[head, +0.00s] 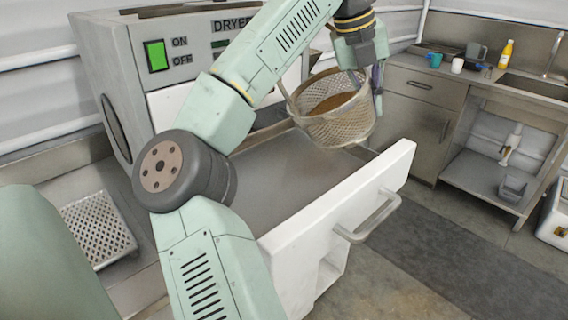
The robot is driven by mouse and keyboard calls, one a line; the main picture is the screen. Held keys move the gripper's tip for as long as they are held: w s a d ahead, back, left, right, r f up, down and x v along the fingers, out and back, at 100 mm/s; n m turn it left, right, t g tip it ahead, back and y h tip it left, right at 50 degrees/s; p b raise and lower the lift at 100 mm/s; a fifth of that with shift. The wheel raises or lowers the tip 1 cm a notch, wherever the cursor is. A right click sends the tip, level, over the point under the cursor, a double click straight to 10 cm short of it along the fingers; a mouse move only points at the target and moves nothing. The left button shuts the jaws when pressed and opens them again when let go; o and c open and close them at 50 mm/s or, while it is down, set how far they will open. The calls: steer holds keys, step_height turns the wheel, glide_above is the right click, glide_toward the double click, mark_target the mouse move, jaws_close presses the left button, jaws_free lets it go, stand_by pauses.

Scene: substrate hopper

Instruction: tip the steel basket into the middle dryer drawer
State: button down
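The steel basket (333,122) is a round mesh basket with brown material inside. It hangs in the air over the back right part of an open dryer drawer (398,160), tilted a little. My gripper (368,88) is at the basket's right rim, below the dark wrist. Its fingers look to be at the rim or handle, but the contact is too small to make out. The drawer has a white front with a metal handle (370,222), and its visible grey floor looks empty. My arm crosses in front of the dryer (120,60) and hides part of the drawer.
A perforated metal tray (98,225) lies on the left counter. A counter with a sink (540,90), cups and a yellow bottle (505,54) stands at the back right. The floor (450,240) right of the drawer is clear.

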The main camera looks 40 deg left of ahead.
mark_target(364, 77)
steer(key=r+t+h, duration=0.1)
steer(key=s+a+r+t+h, duration=0.1)
steer(key=r+t, duration=0.1)
steer(key=s+r+t+h, duration=0.1)
steer(key=r+t, duration=0.1)
steer(key=shift+s+a+h, duration=0.15)
steer(key=shift+a+h, duration=0.15)
steer(key=s+a+t+b, duration=0.1)
steer(key=b, duration=0.1)
steer(key=s+t+h+b, duration=0.1)
steer(key=b, duration=0.1)
steer(key=s+a+t+h+b, duration=0.1)
steer(key=t+b, duration=0.1)
steer(key=b, duration=0.1)
steer(key=shift+s+a+r, duration=0.2)
steer(key=shift+s+a, duration=0.1)
steer(key=shift+s, duration=0.1)
steer(key=s+a+r+t+h+b, duration=0.2)
steer(key=s+a+r+t+h, duration=0.1)
steer(key=s+a+r+t, duration=0.1)
steer(key=shift+s+r+t+h, duration=0.3)
steer(key=shift+s+r+t, duration=0.55)
steer(key=shift+r, duration=0.6)
steer(key=shift+s+f+g, duration=0.1)
steer(key=shift+g, duration=0.15)
